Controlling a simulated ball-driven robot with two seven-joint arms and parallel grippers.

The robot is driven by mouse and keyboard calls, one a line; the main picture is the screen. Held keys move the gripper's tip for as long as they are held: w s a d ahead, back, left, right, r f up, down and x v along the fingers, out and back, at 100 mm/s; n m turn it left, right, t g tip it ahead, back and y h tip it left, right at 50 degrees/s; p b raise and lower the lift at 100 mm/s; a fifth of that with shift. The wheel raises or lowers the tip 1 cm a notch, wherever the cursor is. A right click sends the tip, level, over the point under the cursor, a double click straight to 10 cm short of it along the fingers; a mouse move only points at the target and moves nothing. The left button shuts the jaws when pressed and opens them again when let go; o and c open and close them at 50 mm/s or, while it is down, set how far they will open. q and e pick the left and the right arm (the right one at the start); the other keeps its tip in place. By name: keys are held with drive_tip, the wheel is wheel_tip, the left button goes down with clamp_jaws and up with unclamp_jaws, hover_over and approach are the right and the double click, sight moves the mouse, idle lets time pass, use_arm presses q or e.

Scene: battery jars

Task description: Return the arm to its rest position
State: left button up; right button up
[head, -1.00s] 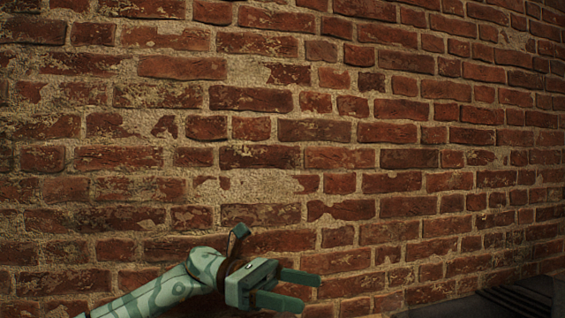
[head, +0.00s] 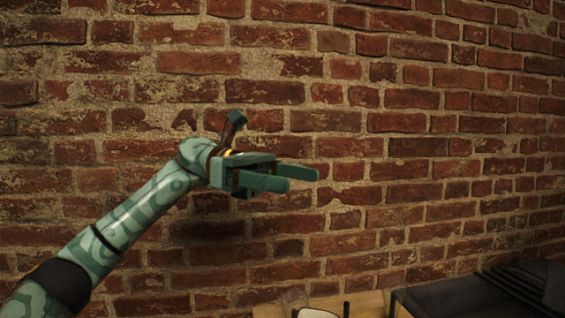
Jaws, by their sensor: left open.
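My left gripper (head: 298,180) is in the middle of the head view, at the end of my green patterned arm that comes in from the lower left. Its two fingers point right and stand apart, with nothing between them. It is raised in front of the brick wall, above the level of the table. My right gripper is not in the view. No battery or whole jar can be made out.
A brick wall (head: 420,120) fills the background. At the bottom right are the edge of a wooden surface (head: 368,303), a dark ridged object (head: 480,290) and part of a pale item with a dark rim (head: 318,313).

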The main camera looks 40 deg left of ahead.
use_arm(q)
drive_tip(key=shift+s+r, duration=0.5)
drive_tip(key=shift+r, duration=0.2)
